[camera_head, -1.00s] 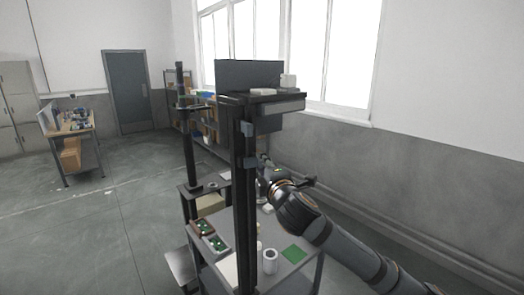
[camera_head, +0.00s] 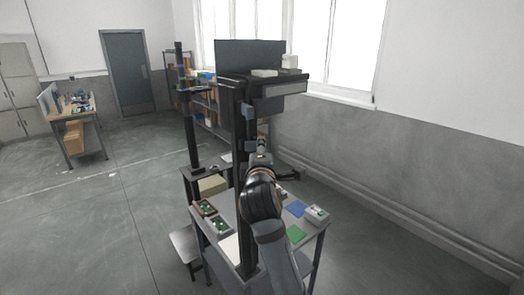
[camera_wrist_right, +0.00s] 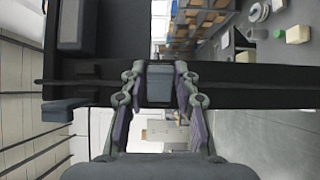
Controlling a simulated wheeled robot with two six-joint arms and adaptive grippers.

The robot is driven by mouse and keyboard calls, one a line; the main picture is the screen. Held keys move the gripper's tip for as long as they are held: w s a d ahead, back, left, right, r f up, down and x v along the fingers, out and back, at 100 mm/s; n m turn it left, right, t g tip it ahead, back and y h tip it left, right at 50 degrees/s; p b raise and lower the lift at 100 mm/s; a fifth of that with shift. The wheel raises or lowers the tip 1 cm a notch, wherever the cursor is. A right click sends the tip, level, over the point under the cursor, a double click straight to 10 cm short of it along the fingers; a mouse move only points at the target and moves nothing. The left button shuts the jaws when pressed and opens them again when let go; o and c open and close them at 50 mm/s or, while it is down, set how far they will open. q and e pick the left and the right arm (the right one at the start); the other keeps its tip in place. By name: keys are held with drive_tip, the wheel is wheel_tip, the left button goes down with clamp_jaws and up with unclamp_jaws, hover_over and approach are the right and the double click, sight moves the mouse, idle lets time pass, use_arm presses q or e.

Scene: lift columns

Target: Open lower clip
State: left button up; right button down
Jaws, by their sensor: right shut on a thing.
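The lower clip (camera_head: 251,145) is a blue-grey block on the side of the black lift column (camera_head: 240,185). In the right wrist view the same lower clip (camera_wrist_right: 160,83) sits between the fingers of my right gripper (camera_wrist_right: 160,85), which is shut on it; the column crosses sideways behind. The upper clip (camera_head: 249,111) is a similar block higher on the column, and it shows at the left in the wrist view (camera_wrist_right: 62,110). In the head view my right wrist hides part of the column's lower side. My left gripper is not in view.
A dark platform (camera_head: 262,79) tops the column. A grey table (camera_head: 300,240) below holds a green mat (camera_head: 296,233), a blue mat (camera_head: 295,208) and a white box (camera_head: 316,215). A second black column (camera_head: 190,130) stands behind. Open floor lies to the left.

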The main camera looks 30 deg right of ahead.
idle(0.3)
drive_tip(key=c, duration=1)
unclamp_jaws()
drive_tip(key=shift+a, duration=0.1)
use_arm(q)
drive_tip(key=shift+a, duration=0.1)
